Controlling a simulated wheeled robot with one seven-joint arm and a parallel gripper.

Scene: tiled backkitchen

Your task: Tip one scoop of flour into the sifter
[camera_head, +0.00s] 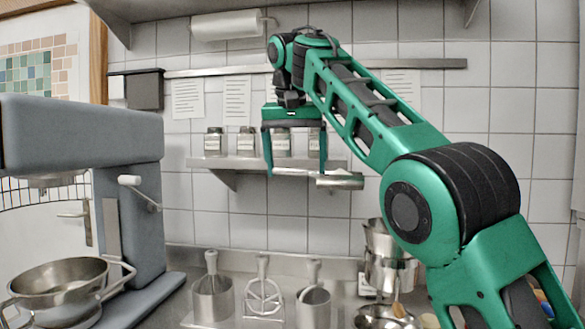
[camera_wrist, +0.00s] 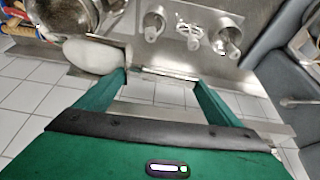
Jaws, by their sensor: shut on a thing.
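My gripper (camera_head: 296,172) is raised in front of the wall shelf, its fingers pointing down. It is shut on a metal scoop (camera_head: 341,181), held roughly level with its bowl to the right. In the wrist view, the scoop's handle lies across between my fingertips (camera_wrist: 162,75), and a rounded white heap of flour (camera_wrist: 97,57) shows at its bowl end. A stack of metal vessels (camera_head: 379,240) stands at the lower right, partly behind my arm; its upper piece may be the sifter, but I cannot tell for sure.
A grey stand mixer (camera_head: 80,140) with a steel bowl (camera_head: 62,276) stands at the left. Several mixing tools, including a flat beater (camera_head: 264,297), stand on the counter below my gripper. A shelf (camera_head: 225,163) with jars is behind it. Another metal bowl (camera_head: 372,320) sits at the lower right.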

